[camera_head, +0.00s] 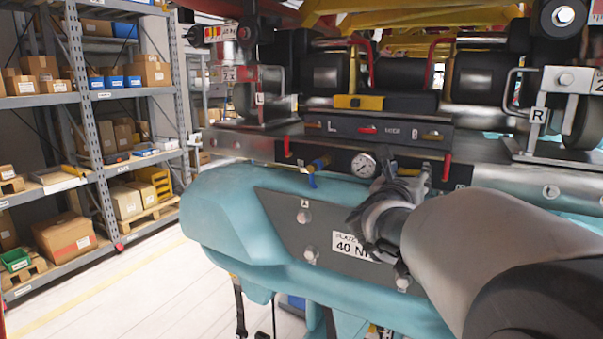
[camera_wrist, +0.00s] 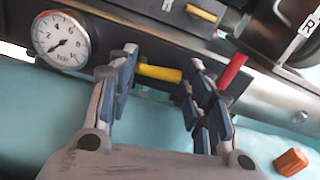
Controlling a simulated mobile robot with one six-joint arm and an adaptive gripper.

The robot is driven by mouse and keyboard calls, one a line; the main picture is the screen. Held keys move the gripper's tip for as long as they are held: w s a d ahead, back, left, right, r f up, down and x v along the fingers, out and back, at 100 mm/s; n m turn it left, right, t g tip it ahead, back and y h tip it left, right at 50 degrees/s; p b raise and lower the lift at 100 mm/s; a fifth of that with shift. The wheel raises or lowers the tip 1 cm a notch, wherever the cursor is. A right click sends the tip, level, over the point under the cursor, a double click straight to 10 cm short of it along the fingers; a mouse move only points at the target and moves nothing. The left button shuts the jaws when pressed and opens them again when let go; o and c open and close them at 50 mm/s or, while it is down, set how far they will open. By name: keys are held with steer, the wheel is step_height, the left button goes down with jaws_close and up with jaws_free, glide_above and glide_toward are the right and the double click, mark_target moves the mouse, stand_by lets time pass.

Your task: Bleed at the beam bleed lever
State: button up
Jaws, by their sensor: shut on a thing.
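The yellow bleed lever (camera_wrist: 160,73) lies crosswise between my fingers in the wrist view, below the dark panel and right of the round gauge. My gripper (camera_wrist: 165,88) is shut on it, with a blue-grey pad at each end of the yellow part. In the head view my gripper (camera_head: 398,182) is against the beam just right of the gauge and hides the lever. The white pressure gauge (camera_wrist: 62,41) has its needle pointing to the lower left; it also shows in the head view (camera_head: 363,165).
A red lever (camera_wrist: 234,69) stands close to the right finger. An orange knob (camera_wrist: 291,161) is at lower right. A dark panel (camera_head: 340,121) with small levers sits above the beam. Shelves (camera_head: 90,130) stand far left; floor between is clear.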

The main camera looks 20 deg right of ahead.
steer(key=n, duration=0.2)
steer(key=r+n, duration=0.1)
steer(key=n, duration=0.1)
steer(key=shift+w+a, duration=0.1)
steer(key=n, duration=0.3)
steer(key=n+p, duration=0.1)
steer(key=shift+w+a+r+n, duration=0.15)
steer(key=shift+w+r+n, duration=0.1)
steer(key=shift+r+n, duration=0.15)
steer(key=n, duration=0.1)
steer(key=n+p, duration=0.1)
steer(key=n, duration=0.1)
steer(key=shift+w+a+r+n, duration=0.1)
steer(key=shift+w+a+n, duration=0.1)
steer(key=shift+n, duration=0.1)
steer(key=shift+w+a+n+p, duration=0.15)
steer(key=shift+n+p, duration=0.4)
steer(key=shift+n, duration=0.45)
steer(key=shift+w+a+n+p, duration=0.15)
steer(key=shift+n+p, duration=0.35)
steer(key=shift+n, duration=0.5)
steer(key=o, duration=1.1)
